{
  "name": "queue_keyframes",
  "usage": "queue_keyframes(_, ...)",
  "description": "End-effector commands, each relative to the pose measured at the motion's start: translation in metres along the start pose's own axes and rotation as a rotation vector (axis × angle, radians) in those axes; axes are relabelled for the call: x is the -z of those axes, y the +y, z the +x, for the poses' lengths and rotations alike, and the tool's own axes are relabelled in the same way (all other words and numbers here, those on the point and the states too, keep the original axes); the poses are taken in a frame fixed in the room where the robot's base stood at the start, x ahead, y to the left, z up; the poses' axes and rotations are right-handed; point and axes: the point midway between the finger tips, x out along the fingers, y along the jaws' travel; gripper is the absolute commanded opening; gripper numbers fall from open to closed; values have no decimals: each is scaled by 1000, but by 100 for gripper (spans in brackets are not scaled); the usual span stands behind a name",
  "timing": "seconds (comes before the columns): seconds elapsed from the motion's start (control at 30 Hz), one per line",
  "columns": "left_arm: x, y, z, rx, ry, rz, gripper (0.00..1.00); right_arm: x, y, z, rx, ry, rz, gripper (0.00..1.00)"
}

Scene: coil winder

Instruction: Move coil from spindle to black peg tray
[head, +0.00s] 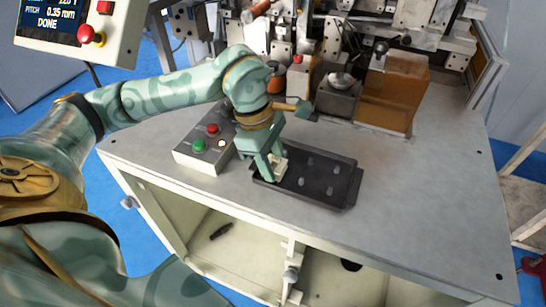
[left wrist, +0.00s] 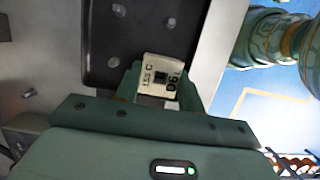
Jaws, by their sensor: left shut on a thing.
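My left gripper (head: 274,168) is shut on the coil (head: 282,164), a small cream square-flanged piece. It is over the left end of the black peg tray (head: 343,184) on the bench top. In the left wrist view the coil (left wrist: 158,70) sits between the two green fingers, its printed flange with a dark square centre facing the camera. The tray (left wrist: 97,38) lies beyond it, with several light pegs showing bare. I cannot tell whether the coil touches the tray or sits around a peg. The spindle cannot be made out for sure. My right gripper is not in view.
A button box (head: 196,150) stands just left of the tray. An amber block (head: 392,92) and the winder's metal parts (head: 340,90) stand behind. A display panel (head: 80,25) reading DONE is at upper left. The bench top (head: 430,180) is clear at the right.

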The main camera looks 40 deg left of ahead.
Motion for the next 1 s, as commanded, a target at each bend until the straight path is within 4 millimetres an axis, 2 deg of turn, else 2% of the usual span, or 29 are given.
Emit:
queue_keyframes(0.13, 1, 0, 5, 1, 0, 0, 18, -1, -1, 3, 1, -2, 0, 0)
queue_keyframes(0.17, 1, 0, 4, 0, 0, 0, 45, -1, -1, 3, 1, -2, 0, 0)
queue_keyframes(0.23, 1, 0, 4, 0, 0, 0, 64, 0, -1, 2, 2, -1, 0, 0)
queue_keyframes(0.5, 1, 0, 3, 0, 0, 0, 64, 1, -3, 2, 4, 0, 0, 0)
queue_keyframes(0.63, 1, 0, -10, -3, 0, 1, 64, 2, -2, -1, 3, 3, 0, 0)
queue_keyframes(0.77, 0, 1, -39, -8, 0, 0, 64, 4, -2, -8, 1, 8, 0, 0)
queue_keyframes(1.0, 0, 1, -106, -8, 0, 0, 64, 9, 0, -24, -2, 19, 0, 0)
